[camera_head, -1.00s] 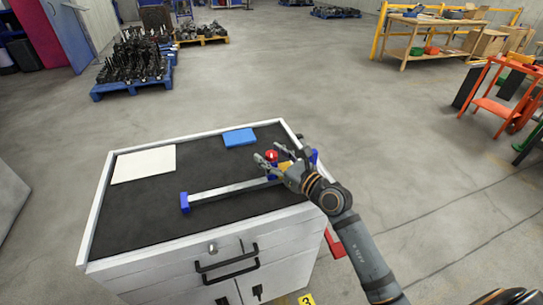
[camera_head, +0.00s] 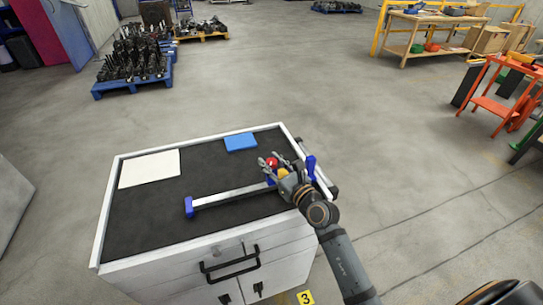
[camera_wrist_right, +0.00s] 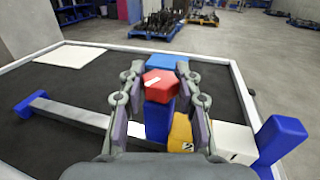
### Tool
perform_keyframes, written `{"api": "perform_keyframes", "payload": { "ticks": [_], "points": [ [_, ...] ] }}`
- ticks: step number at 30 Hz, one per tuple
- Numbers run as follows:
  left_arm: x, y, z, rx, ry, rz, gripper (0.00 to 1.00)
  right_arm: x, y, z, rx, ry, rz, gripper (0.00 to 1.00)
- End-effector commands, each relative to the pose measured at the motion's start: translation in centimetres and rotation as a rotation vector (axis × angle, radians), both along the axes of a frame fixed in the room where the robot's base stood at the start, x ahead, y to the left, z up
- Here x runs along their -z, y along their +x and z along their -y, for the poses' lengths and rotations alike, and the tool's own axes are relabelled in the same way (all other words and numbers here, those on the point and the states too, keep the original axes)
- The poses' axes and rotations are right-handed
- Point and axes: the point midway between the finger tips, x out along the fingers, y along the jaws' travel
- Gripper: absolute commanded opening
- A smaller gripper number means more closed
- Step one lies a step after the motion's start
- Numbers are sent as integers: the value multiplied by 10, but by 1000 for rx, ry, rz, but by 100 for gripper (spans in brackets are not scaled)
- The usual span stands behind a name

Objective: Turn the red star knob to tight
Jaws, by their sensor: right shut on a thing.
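The red star knob (camera_wrist_right: 162,85) sits on top of a blue upright block (camera_wrist_right: 158,122) in the right wrist view, with a white mark on its top. It also shows in the head view (camera_head: 272,163). The block belongs to a jack with a long grey bar (camera_head: 230,196) and a blue end piece (camera_head: 189,207). My right gripper (camera_head: 272,165) has its fingers on both sides of the red knob and is shut on it. It comes from the near right side of the cabinet top. My left gripper is not in view.
A yellow block (camera_wrist_right: 180,132) and a white block (camera_wrist_right: 233,142) stand right of the knob. A blue box (camera_head: 241,142) and a white sheet (camera_head: 149,169) lie on the dark cabinet top (camera_head: 140,215), which has a raised white rim. A blue handle (camera_head: 311,166) stands at right.

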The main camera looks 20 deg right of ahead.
Motion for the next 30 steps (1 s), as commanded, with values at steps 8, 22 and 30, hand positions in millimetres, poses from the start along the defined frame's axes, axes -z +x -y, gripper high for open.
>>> {"api": "perform_keyframes", "payload": {
  "ticks": [8, 22, 30],
  "points": [
    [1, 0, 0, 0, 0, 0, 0, 1, 0, 0, 0, -1, 2, 37],
    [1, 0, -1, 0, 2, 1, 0, 1, -2, 1, 0, -2, 2, 57],
    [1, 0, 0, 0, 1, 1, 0, 2, -48, 14, -2, -4, -1, 57]
  ]
}}
